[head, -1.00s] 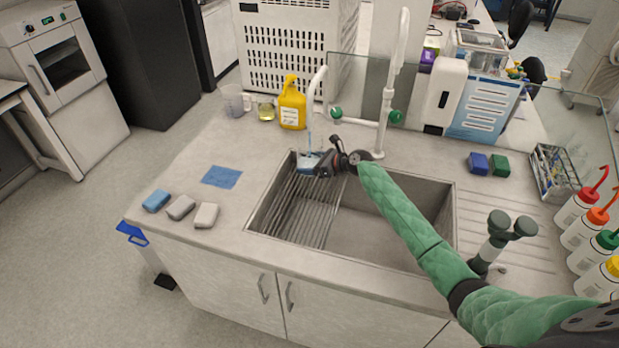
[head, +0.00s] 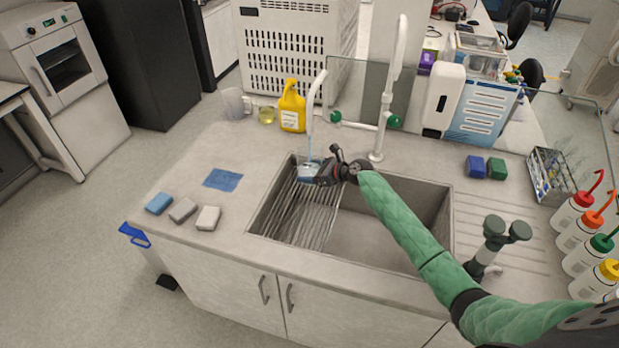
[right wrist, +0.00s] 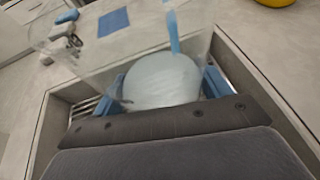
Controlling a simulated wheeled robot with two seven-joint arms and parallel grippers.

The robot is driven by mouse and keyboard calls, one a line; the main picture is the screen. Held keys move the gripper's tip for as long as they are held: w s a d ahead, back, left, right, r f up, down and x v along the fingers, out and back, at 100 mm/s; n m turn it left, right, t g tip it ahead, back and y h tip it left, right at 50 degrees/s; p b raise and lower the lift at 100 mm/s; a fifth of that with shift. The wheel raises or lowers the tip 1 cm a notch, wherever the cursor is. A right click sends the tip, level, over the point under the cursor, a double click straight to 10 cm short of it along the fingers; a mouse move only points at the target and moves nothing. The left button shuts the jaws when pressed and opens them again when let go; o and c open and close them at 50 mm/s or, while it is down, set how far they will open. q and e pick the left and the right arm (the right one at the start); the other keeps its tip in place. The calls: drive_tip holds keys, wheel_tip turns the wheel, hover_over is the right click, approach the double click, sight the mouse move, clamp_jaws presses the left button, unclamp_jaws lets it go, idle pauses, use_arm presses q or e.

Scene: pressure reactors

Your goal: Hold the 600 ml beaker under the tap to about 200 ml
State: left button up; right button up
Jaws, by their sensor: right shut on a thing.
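The clear beaker (head: 308,172) is in my right gripper (head: 322,173), over the left back part of the sink. A stream of water (head: 310,146) runs from the white tap (head: 317,88) into it. In the right wrist view the beaker (right wrist: 105,62) is seen from above, blurred. A pale round water surface (right wrist: 160,80) shows inside it, with the blue stream (right wrist: 173,32) falling in. The gripper is shut on the beaker, a blue pad on each side. I cannot read any graduation marks. My left gripper is out of view.
The steel sink (head: 390,225) has a rack of bars (head: 305,215) at its left. A yellow bottle (head: 291,108) stands behind. A taller white tap (head: 390,85) rises to the right. Sponges (head: 183,210) and a blue cloth (head: 222,180) lie left. Wash bottles (head: 583,228) stand right.

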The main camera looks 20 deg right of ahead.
drive_tip(key=shift+s+a+r+p, duration=0.1)
drive_tip(key=shift+s+a+p, duration=0.1)
drive_tip(key=shift+s+p, duration=0.35)
drive_tip(key=shift+s+a+r+p, duration=0.1)
drive_tip(key=shift+s+a+p, duration=0.05)
drive_tip(key=shift+s+p, duration=0.35)
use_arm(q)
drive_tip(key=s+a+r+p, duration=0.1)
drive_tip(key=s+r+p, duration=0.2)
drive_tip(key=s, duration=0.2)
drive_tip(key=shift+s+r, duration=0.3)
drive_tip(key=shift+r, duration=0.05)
use_arm(e)
drive_tip(key=s, duration=0.1)
drive_tip(key=s+a, duration=0.1)
drive_tip(key=s, duration=0.3)
drive_tip(key=shift+s+a+f, duration=0.1)
drive_tip(key=shift+a+f, duration=0.05)
drive_tip(key=shift+a, duration=0.15)
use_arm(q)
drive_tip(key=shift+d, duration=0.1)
